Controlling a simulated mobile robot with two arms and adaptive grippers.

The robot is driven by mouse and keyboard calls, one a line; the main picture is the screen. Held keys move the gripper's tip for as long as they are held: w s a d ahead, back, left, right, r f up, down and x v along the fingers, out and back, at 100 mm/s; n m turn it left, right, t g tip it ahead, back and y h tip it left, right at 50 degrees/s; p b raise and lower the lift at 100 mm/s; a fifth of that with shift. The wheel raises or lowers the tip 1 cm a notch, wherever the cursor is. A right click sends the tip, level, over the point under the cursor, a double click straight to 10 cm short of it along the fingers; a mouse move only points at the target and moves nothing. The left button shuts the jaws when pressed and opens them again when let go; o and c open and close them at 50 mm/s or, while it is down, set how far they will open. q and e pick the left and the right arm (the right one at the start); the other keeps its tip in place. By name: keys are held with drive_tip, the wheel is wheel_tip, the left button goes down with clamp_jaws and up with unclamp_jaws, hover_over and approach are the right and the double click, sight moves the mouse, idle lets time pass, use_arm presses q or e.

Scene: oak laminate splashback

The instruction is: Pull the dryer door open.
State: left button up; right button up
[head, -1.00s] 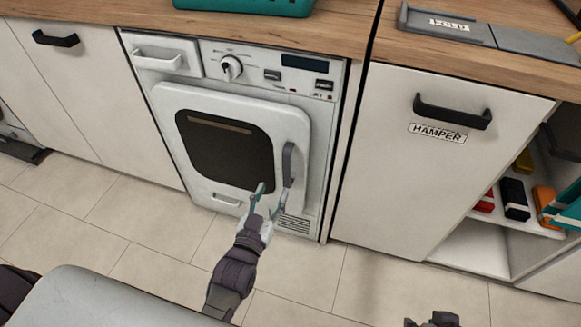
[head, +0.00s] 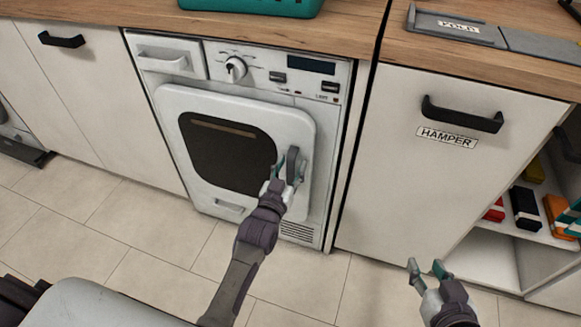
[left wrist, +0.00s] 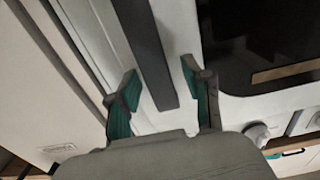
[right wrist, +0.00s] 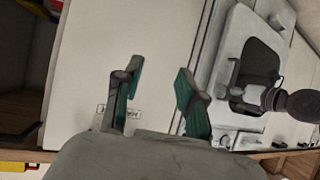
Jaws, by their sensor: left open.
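The white dryer (head: 180,70) has a shut door (head: 175,100) with a dark window (head: 225,155) and a grey vertical handle (head: 292,163) at its right side. My left gripper (head: 286,172) is at the handle, open. In the left wrist view the dark handle bar (left wrist: 148,55) runs between the two open teal-padded fingers (left wrist: 158,95), apart from both. My right gripper (head: 427,268) is open and empty in front of the hamper cabinet. It also shows open in the right wrist view (right wrist: 155,90).
The hamper front (head: 430,165) with its black handle (head: 462,114) stands right of the dryer. An open shelf (head: 530,225) holds small boxes at the far right. A teal basket (head: 250,8) sits on the wooden counter. The tiled floor in front is clear.

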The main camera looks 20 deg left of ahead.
use_arm(q)
clamp_jaws()
drive_tip(key=shift+s, duration=0.1)
